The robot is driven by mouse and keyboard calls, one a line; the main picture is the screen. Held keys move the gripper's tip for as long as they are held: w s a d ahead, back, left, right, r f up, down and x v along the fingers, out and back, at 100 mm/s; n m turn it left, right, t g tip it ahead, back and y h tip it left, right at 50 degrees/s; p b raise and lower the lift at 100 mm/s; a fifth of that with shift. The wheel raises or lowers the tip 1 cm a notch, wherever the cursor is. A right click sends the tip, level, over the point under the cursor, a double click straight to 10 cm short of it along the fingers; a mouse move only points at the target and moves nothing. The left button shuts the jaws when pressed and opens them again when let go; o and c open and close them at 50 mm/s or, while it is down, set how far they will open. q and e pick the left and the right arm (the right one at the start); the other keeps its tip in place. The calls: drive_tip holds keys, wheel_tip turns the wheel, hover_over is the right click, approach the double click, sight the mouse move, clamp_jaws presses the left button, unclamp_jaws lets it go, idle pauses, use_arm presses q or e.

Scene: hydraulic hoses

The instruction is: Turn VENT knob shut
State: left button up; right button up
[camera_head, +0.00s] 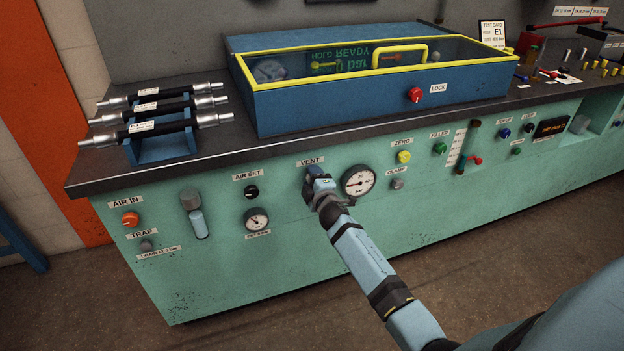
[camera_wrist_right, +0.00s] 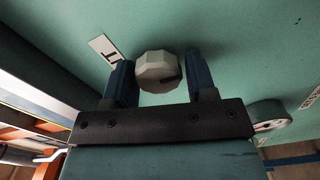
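The VENT knob (camera_wrist_right: 160,72) is a pale, many-sided knob with a dark mark on its face, on the green panel. In the head view my right gripper (camera_head: 318,184) covers it, just below the VENT label (camera_head: 310,162). In the right wrist view the knob lies between the two blue fingers of this gripper (camera_wrist_right: 161,82). Part of a label shows beside the left finger. My left gripper is not in view.
A pressure gauge (camera_head: 358,181) sits just right of the gripper. The AIR SET knob (camera_head: 251,192) is to the left, the yellow ZERO knob (camera_head: 404,157) and CLAMP knob (camera_head: 397,184) to the right. The worktop above holds a blue yellow-framed box (camera_head: 340,108) and a hose rack (camera_head: 160,148).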

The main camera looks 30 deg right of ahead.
drive_tip(key=shift+o, duration=1.1)
drive_tip(key=shift+s, duration=0.2)
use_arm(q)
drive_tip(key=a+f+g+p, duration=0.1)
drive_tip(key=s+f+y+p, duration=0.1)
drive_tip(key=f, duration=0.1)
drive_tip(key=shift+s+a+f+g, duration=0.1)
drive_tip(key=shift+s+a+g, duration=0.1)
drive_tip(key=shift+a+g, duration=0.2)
use_arm(e)
drive_tip(key=v, duration=1.3)
drive_tip(key=shift+s+a, duration=0.15)
drive_tip(key=shift+r, duration=0.1)
